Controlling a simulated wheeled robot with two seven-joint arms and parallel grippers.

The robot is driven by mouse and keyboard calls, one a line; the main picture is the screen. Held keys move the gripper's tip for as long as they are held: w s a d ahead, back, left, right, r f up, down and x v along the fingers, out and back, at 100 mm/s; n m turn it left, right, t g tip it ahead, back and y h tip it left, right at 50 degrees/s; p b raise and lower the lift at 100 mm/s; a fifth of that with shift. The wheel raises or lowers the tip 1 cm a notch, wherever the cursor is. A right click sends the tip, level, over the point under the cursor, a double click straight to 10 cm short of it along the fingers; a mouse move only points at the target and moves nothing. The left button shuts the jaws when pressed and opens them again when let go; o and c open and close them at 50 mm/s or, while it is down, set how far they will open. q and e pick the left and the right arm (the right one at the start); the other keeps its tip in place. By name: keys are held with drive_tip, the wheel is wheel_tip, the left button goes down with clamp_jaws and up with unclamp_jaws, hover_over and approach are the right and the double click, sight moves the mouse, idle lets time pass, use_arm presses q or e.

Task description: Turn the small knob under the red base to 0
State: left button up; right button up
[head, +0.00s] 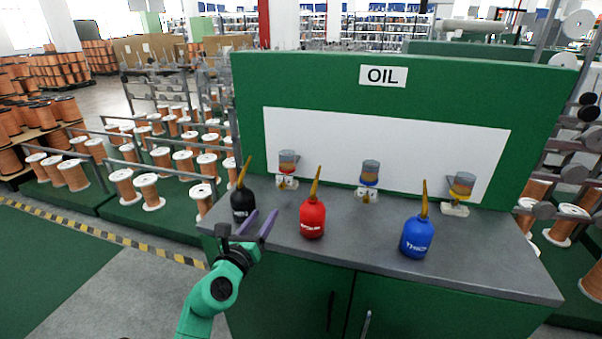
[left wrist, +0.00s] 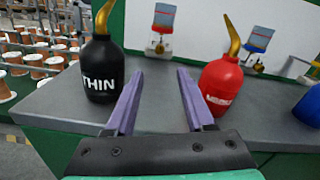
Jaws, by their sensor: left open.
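The left oil cup (head: 288,158) has a reddish band at its base and a small brass knob (head: 282,184) under it, on a white mount against the panel. In the left wrist view this cup (left wrist: 164,16) and its knob (left wrist: 158,47) show ahead, between and beyond my fingertips. My left gripper (head: 259,223) is open and empty over the counter's front left, between the black and red oil cans, well short of the knob. The knob's setting is too small to read. My right gripper is not in view.
A black can (head: 243,203) marked THIN, a red can (head: 312,219) and a blue can (head: 417,238) stand on the grey counter (head: 365,241). A middle cup (head: 370,168) with a blue base and a right cup (head: 463,185) with a yellow base are also on the panel.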

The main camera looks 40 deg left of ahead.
sight(281, 187)
use_arm(q)
drive_tip(key=x, duration=1.3)
drive_tip(key=shift+a, duration=0.15)
clamp_jaws()
